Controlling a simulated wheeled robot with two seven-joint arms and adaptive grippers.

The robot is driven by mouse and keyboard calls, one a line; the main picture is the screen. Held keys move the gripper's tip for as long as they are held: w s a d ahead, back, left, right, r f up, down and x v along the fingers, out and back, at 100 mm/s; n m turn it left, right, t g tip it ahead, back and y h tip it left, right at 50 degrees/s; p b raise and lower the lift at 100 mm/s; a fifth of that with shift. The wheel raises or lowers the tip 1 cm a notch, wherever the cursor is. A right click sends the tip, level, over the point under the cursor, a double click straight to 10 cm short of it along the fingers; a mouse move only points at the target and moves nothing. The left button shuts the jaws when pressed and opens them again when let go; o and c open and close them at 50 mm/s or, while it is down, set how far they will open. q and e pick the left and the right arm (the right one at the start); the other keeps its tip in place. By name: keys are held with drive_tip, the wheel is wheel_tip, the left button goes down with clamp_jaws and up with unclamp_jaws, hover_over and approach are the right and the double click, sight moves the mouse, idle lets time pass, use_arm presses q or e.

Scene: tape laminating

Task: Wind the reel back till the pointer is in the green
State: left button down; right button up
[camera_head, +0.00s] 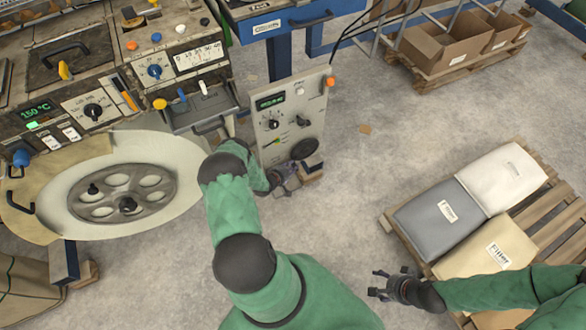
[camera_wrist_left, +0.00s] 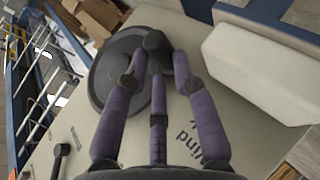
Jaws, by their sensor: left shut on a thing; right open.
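The grey control panel (camera_head: 290,105) stands upright right of the machine, with a green display, a dial (camera_head: 272,124) and a dark handwheel (camera_head: 303,149). My left gripper (camera_head: 290,178) is at the panel's lower front, by the handwheel. The large reel (camera_head: 122,192) with holes lies in a pale round tray at left. My right gripper (camera_head: 383,285) is open and empty over the floor.
The worn machine console (camera_head: 120,75) with knobs and displays fills the upper left. A pallet (camera_head: 545,215) with grey, white and tan sacks is at right. Cardboard boxes (camera_head: 450,45) stand on another pallet at the top.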

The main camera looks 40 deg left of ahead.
use_arm(q)
drive_tip(key=shift+s+d+f, duration=0.2)
drive_tip(key=shift+s+f, duration=0.45)
drive_tip(key=c, duration=0.9)
unclamp_jaws()
drive_tip(key=shift+s, duration=0.1)
drive_tip(key=shift+w+a+r, duration=0.15)
drive_tip(key=shift+w+r, duration=0.05)
drive_tip(key=shift+w, duration=0.1)
drive_tip(key=v, duration=0.8)
drive_tip(key=shift+r, duration=0.1)
